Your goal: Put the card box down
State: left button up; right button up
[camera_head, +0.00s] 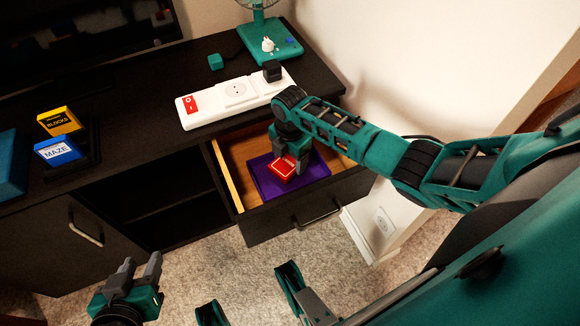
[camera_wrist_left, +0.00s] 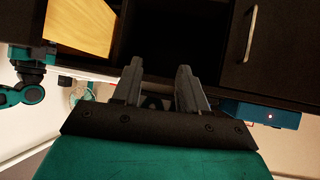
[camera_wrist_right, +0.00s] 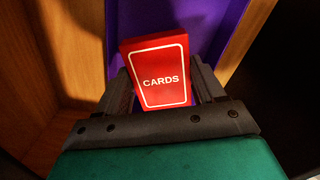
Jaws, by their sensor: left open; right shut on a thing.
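The red card box (camera_head: 284,167), labelled "CARDS", is held in my right gripper (camera_head: 290,158), inside the open drawer. It also shows upright between the fingers in the right wrist view (camera_wrist_right: 160,75). A purple surface (camera_head: 272,189) lies in the drawer beneath and around the box. I cannot tell whether the box touches it. The open drawer (camera_head: 233,177) has light wooden inner walls and a black front. My left gripper (camera_head: 138,270) is open and empty, low in front of the cabinet; its two fingers also show apart in the left wrist view (camera_wrist_left: 160,85).
Yellow "BLOCKS" (camera_head: 60,121) and blue "MAZE" (camera_head: 58,151) boxes stand at left. An open dark compartment (camera_head: 165,195) is left of the drawer.

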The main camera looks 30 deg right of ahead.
aim_at(290, 161)
notch_tip(290, 161, down, 3)
jog(key=shift+f+b, duration=0.1)
jog(key=shift+b, duration=0.6)
jog(key=shift+f, duration=0.3)
jog(key=shift+r, duration=0.15)
jog(key=shift+f, duration=0.2)
jog(key=o, duration=1.1)
pick_arm(q)
jog(key=shift+w+d+f, duration=0.15)
jog(key=shift+w+d, duration=0.15)
jog(key=shift+d, duration=0.1)
